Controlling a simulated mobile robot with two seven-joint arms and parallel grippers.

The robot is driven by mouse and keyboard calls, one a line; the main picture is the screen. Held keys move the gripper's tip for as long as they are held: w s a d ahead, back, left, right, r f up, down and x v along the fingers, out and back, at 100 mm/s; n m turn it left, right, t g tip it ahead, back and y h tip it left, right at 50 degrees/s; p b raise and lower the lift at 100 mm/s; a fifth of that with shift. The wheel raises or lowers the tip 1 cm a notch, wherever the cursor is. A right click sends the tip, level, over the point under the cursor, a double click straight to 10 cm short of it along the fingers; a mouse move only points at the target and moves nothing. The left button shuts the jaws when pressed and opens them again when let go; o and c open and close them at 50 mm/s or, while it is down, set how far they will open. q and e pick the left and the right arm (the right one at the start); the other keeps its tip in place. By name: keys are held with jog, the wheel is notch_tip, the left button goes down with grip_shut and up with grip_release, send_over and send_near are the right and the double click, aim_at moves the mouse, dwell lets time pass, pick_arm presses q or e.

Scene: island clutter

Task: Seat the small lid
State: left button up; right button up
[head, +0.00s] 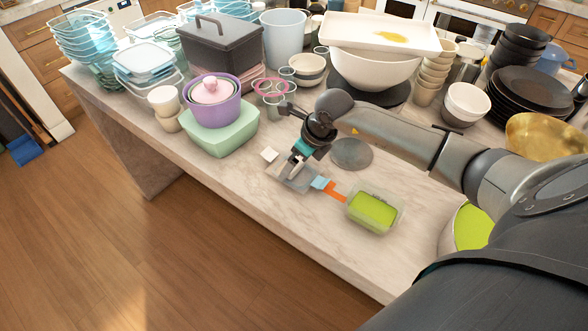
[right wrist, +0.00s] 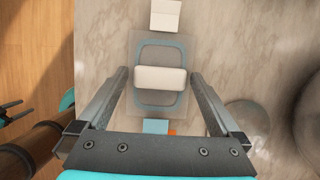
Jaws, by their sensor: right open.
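A clear, flat rectangular lid (head: 298,182) with a blue-grey ring lies on the counter. It also shows in the right wrist view (right wrist: 179,105), with a cream bar (right wrist: 160,78) across its middle. My right gripper (head: 294,164) is over the lid, pointing down. Its open fingers (right wrist: 160,78) stand on either side of the cream bar, with small gaps in the right wrist view. A small clear container (head: 373,211) with a bright green content stands to the right. Which base fits the lid cannot be told.
A white square (head: 270,154), a blue piece (head: 320,183), an orange strip (head: 335,192) and a grey disc (head: 351,153) lie close by. A purple pot (head: 212,108) on a green box (head: 220,138) stands left. Bowls and boxes crowd the back. The front counter edge is clear.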

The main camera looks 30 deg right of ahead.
jog(key=c, duration=1.2)
jog(key=shift+r, duration=0.1)
jog(key=shift+c, duration=0.2)
